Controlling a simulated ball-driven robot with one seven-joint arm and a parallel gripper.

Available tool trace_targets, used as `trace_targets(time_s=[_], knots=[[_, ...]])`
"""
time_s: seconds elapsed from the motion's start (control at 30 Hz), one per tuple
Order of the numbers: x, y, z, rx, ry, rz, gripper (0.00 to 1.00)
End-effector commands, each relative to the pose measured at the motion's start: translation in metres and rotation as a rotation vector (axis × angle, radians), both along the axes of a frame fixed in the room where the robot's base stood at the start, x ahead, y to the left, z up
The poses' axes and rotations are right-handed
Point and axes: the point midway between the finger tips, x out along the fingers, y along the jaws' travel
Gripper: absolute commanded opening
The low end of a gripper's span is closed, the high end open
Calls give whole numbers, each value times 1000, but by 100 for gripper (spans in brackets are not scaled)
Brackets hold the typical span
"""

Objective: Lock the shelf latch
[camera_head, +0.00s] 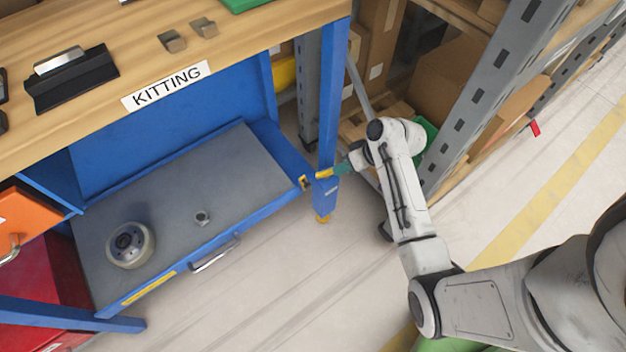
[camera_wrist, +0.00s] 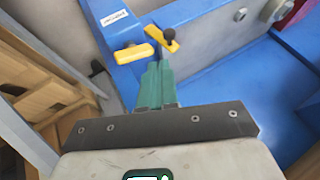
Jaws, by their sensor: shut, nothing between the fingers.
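The pull-out shelf (camera_head: 190,200) has a grey top and a blue rim, below the wooden bench. The latch shows at its right front corner. One yellow latch piece (camera_head: 325,174) is at the blue leg, and a second yellow piece (camera_head: 304,182) is on the shelf corner. In the wrist view, a yellow bar (camera_wrist: 133,53) lies against the labelled blue leg (camera_wrist: 118,35). Beside it is a slanted yellow piece (camera_wrist: 158,37) with a black knob (camera_wrist: 169,34). My gripper (camera_head: 338,170) is shut and empty, its green fingertips (camera_wrist: 158,62) close to both pieces. I cannot tell whether they touch.
A wheel-like part (camera_head: 130,245) and a small nut (camera_head: 202,218) lie on the shelf, above its front handle (camera_head: 215,254). Grey racking (camera_head: 490,100) with boxes stands right of my arm. The floor (camera_head: 290,290) in front is clear.

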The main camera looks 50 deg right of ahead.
Motion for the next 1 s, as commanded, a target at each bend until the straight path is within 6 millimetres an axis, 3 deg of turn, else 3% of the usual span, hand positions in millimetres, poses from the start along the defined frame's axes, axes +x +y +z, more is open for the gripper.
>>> trace_targets(time_s=[0.43, 0.8, 1.0], knots=[[4, 2, -7, 0, 0, 0, 0], [36, 18, -57, 2, 1, 0, 0], [49, 24, -75, -1, 1, 0, 0]])
